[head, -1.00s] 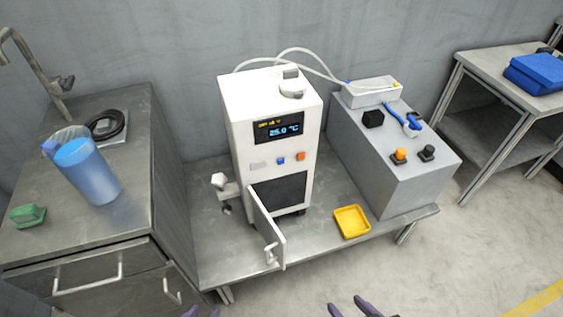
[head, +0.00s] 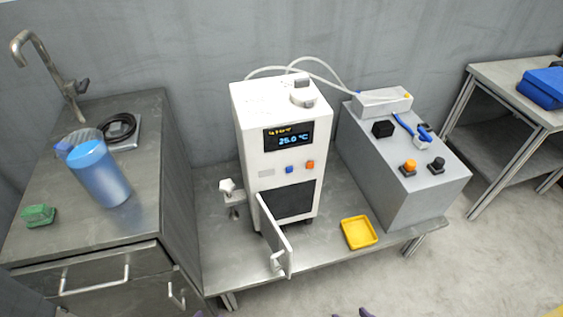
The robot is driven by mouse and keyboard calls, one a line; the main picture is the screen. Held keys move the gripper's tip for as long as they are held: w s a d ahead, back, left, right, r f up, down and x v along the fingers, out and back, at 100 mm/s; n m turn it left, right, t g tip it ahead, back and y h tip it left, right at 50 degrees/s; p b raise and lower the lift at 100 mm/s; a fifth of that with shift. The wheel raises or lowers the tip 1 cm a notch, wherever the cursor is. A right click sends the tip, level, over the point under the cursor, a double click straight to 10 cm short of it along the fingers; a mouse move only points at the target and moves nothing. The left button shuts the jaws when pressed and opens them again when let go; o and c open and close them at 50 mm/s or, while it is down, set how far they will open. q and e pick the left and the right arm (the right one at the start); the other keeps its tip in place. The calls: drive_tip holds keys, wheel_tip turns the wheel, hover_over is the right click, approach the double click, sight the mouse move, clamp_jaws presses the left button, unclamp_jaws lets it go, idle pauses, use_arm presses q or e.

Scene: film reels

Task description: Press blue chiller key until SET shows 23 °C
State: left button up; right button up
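The white chiller (head: 251,117) stands on a low metal bench, its front facing me. Its dark display (head: 288,137) shows a small yellow line, too small to read surely, and "25.0 °C" in blue. Below the display are the blue key (head: 289,170), an orange key (head: 310,165) and a pale label plate (head: 266,173). Nothing touches the keys. Only the purple tip of my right gripper (head: 366,313) shows at the bottom edge, well below the chiller. A sliver of my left gripper (head: 199,314) shows at the bottom edge. Whether either is open is hidden.
The chiller's lower door (head: 274,236) hangs open toward me. A yellow tray (head: 358,232) lies to its right, beside a grey box (head: 400,190) with knobs. A valve (head: 231,190) juts out left. A steel counter with a blue jug (head: 101,175) stands further left.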

drive_tip(key=shift+c, duration=0.3)
clamp_jaws()
idle(1.5)
